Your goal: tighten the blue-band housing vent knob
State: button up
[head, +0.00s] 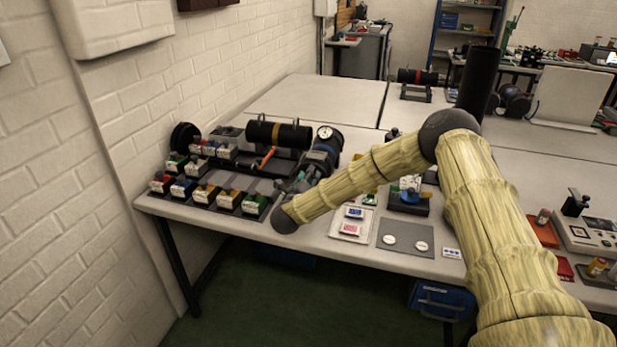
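A dark cylindrical housing (330,140) with a bluish band (324,154) lies on the table, beside a round white-faced gauge (325,132). I take it to be the blue-band housing. My arm reaches over the table from the right, and its dark wrist end is at the table's front edge. The finger opening is too small to judge.
Several labelled bins (204,193) line the table's front left. A grey mat with two white discs (405,239) lies at right. The back tabletop (318,98) is clear.

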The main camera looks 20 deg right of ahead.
grip_shut()
